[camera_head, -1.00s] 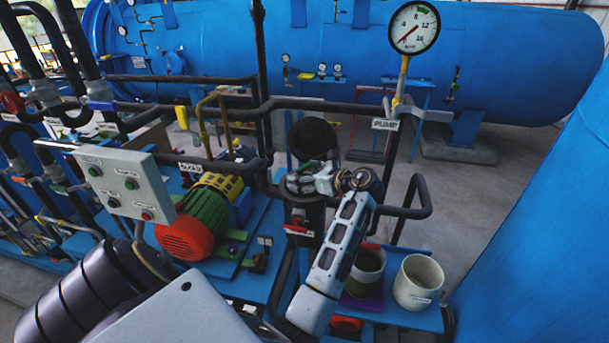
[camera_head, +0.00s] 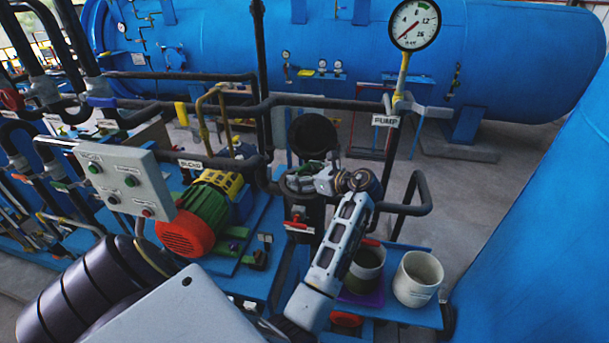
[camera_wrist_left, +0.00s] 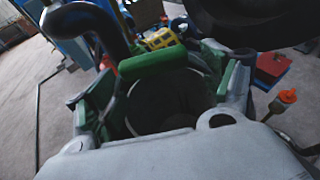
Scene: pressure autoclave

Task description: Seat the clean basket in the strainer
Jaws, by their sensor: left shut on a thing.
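The strainer (camera_head: 308,216) is a dark upright pipe body in the middle of the head view, with its round black lid (camera_head: 312,132) swung up behind its mouth. My left gripper (camera_head: 303,181) is right over the mouth and hides most of it. In the left wrist view a green handle bar (camera_wrist_left: 152,64) crosses between the green-padded fingers, which are shut on the basket. The basket (camera_wrist_left: 168,103) shows below the bar as a dark round shape. How deep it sits in the strainer cannot be told. My right gripper is not in view.
A grey-green bucket (camera_head: 366,268) on a purple mat and a white bucket (camera_head: 418,280) stand right of my left forearm. A green and red motor (camera_head: 200,220) and a control box (camera_head: 125,182) are to the left. A pipe loop (camera_head: 420,195) stands close right.

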